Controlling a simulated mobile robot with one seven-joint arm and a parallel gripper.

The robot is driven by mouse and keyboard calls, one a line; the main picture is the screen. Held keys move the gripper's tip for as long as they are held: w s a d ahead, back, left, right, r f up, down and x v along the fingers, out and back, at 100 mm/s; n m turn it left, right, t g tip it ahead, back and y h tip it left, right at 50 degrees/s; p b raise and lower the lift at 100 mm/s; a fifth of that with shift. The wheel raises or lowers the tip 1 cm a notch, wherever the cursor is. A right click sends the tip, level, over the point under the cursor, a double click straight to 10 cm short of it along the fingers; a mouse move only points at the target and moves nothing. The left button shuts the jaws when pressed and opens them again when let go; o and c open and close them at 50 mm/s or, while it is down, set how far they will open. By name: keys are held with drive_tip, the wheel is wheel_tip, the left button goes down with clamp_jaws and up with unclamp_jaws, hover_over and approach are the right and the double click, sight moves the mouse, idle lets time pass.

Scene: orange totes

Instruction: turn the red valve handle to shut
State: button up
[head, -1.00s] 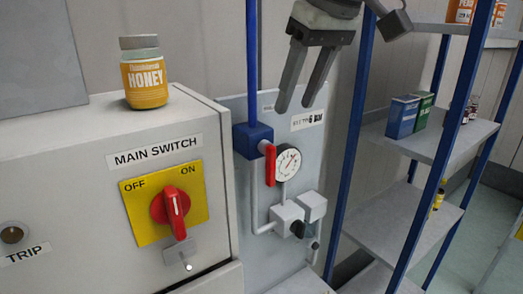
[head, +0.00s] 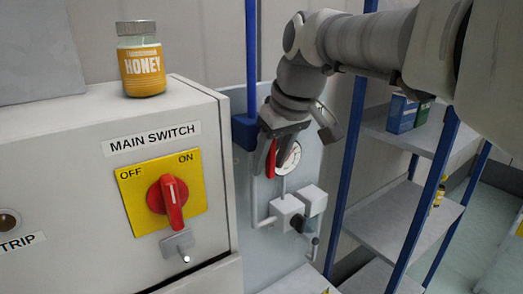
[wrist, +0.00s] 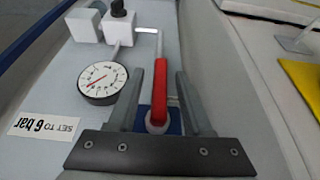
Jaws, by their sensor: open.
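The red valve handle (head: 271,160) points down along the blue pipe's grey line on the wall panel, partly covered by my gripper in the head view. In the wrist view the red handle (wrist: 160,92) lies between the two fingers of my gripper (wrist: 173,95). The fingers are open, one on each side of the handle, with a visible gap to the right finger and a narrow gap to the left. Whether either finger touches it I cannot tell. The blue valve body (head: 244,132) is at the handle's upper end.
A round pressure gauge (wrist: 103,80) sits close beside the left finger in the wrist view. The grey cabinet with the red main switch (head: 168,198) stands left of the panel, with a honey jar (head: 142,67) on top. Blue-post shelving (head: 436,143) stands to the right.

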clamp_jaws()
idle(0.3)
idle(1.2)
